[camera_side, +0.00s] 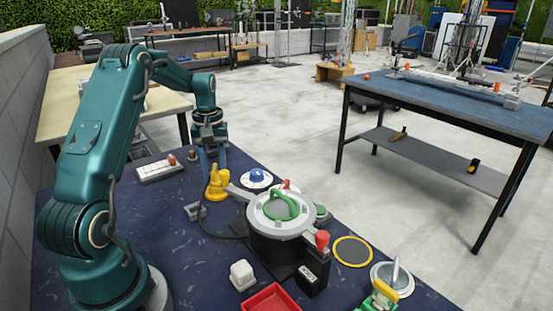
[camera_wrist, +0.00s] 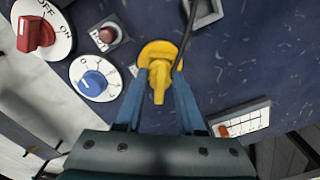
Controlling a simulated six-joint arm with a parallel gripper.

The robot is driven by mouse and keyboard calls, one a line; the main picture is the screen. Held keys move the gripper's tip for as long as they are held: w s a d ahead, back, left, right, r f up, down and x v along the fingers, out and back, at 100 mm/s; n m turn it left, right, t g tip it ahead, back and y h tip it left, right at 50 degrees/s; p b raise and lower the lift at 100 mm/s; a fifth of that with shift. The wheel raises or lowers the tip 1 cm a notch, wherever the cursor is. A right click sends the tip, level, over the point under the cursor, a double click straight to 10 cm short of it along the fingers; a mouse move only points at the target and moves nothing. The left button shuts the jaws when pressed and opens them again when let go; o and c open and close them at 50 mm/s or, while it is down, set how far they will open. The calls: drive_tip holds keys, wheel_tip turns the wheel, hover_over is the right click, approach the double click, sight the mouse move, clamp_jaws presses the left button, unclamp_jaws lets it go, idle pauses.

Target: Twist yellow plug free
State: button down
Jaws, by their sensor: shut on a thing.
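The yellow plug (camera_side: 217,184) stands on the dark blue table, with a dark cable running from it toward the grey round housing. In the wrist view the yellow plug (camera_wrist: 158,76) sits between the blue fingers, its wide yellow part beyond the fingertips. My gripper (camera_side: 213,172) points down over the plug from above. In the wrist view my gripper (camera_wrist: 160,88) is shut on the plug's narrow grip. Whether the plug is still seated in a socket cannot be told.
Close by are a blue dial (camera_side: 257,175), a grey lidded housing (camera_side: 282,236) with a green handle, a white slider panel (camera_side: 160,168) and a grey square holder (camera_side: 195,212). A white block (camera_side: 242,275) and red tray (camera_side: 270,300) lie at the front.

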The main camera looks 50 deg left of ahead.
sight(215, 168)
drive_tip(key=n, duration=0.4)
drive_tip(key=shift+s+f, duration=0.1)
drive_tip(key=shift+f, duration=0.05)
drive_tip(key=shift+n, duration=2.1)
drive_tip(key=c, duration=0.8)
unclamp_jaws()
drive_tip(key=shift+r, duration=3.9)
